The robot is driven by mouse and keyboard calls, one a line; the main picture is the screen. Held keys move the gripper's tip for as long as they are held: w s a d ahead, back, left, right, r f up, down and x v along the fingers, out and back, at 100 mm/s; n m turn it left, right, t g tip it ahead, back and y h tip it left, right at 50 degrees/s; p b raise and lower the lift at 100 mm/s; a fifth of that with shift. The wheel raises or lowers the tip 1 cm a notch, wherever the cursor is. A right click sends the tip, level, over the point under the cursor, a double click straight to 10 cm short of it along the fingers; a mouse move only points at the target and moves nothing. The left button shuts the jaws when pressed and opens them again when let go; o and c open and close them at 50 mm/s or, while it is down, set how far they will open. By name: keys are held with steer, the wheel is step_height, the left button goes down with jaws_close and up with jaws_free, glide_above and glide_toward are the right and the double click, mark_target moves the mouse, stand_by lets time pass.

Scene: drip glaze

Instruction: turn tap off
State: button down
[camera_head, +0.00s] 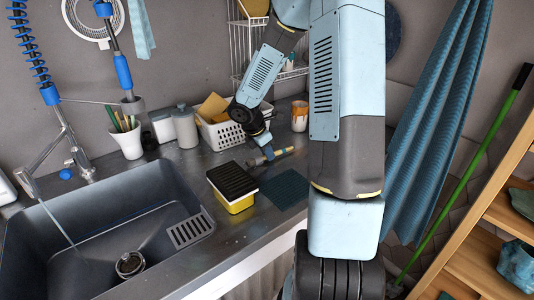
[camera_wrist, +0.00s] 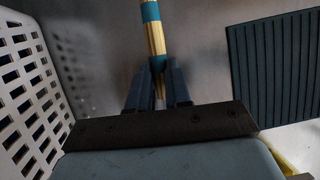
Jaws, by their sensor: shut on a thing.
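The metal tap (camera_head: 52,155) stands at the back left of the sink (camera_head: 120,215), and a thin stream of water runs from its spout into the basin. A blue knob (camera_head: 65,174) is beside the tap's base; I cannot tell whether it is the tap's handle. My gripper (camera_head: 264,152) is low over the counter to the right of the sink, well away from the tap. In the wrist view my gripper (camera_wrist: 158,88) is shut on a thin gold tool with a teal band (camera_wrist: 152,30). The tool's far end is cut off there.
A white basket (camera_head: 222,135) is beside my gripper. A black and yellow sponge block (camera_head: 238,202) and a dark ribbed mat (camera_head: 284,190) lie in front. Canisters (camera_head: 185,128) and a cup of pens (camera_head: 128,142) stand between basket and tap. The counter's front edge is at right.

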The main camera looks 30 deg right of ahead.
steer(key=shift+f, duration=0.3)
steer(key=c, duration=1.1)
jaws_free()
steer(key=shift+o, duration=0.2)
